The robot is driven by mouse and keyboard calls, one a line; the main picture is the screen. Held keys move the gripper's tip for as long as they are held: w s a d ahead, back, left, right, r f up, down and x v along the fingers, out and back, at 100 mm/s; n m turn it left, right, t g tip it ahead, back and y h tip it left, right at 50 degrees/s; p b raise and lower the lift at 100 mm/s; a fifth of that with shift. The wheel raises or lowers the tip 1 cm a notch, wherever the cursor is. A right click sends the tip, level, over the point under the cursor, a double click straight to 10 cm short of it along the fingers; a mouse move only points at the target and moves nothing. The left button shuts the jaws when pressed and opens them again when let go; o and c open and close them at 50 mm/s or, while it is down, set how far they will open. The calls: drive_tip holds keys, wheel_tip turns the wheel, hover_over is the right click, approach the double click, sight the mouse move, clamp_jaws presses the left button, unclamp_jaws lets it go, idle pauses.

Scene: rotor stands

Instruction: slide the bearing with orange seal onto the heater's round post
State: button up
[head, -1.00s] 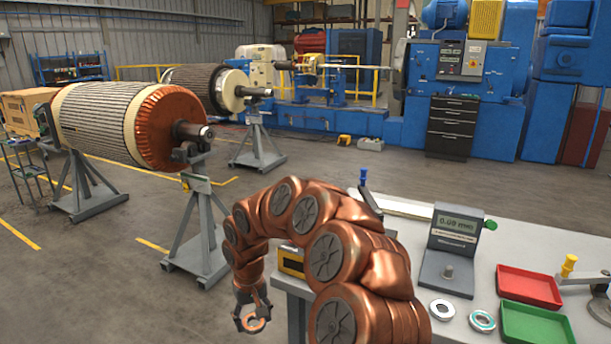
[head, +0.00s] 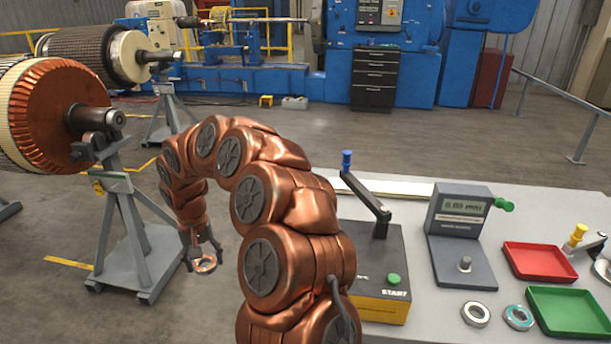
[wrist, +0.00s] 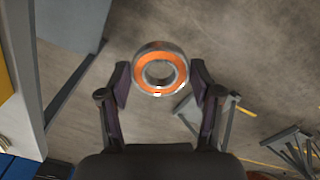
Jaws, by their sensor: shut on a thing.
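My gripper (head: 203,258) is shut on the bearing with orange seal (head: 205,267), hanging over the floor left of the bench. In the wrist view the bearing (wrist: 141,74) is a steel ring with an orange face and an open hole, held between the two fingers (wrist: 160,80). The heater (head: 387,309) is a dark-topped box with a yellow lower front and a green START button, at the bench's left end. A dark arm with a blue knob (head: 347,160) slants above it. I see no round post on it; my arm hides its left part.
A gauge (head: 464,220) with a display and a short post stands right of the heater. Two other bearings (head: 476,314) (head: 518,317) lie in front of it. A red tray (head: 547,278) and a green tray (head: 572,331) are at right. A rotor stand (head: 140,245) is left of my gripper.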

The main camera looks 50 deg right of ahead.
drive_tip(key=s+d+r+m, duration=0.4)
drive_tip(key=d+r+m, duration=0.2)
drive_tip(key=d, duration=0.2)
drive_tip(key=s+d+r+m+p, duration=0.1)
drive_tip(key=s+d+r+m, duration=0.4)
drive_tip(key=d, duration=0.3)
drive_tip(key=s+d+r+m, duration=0.4)
drive_tip(key=d+r+m, duration=0.3)
drive_tip(key=d, duration=0.1)
drive_tip(key=shift+s+d+r+p, duration=0.1)
drive_tip(key=shift+s+d+p, duration=0.2)
drive_tip(key=shift+d+p, duration=0.05)
drive_tip(key=shift+f+b, duration=0.3)
drive_tip(key=shift+f, duration=2.3)
drive_tip(key=shift+a+b, duration=0.1)
drive_tip(key=shift+b, duration=0.45)
drive_tip(key=shift+f+b, duration=3)
drive_tip(key=shift+b, duration=0.65)
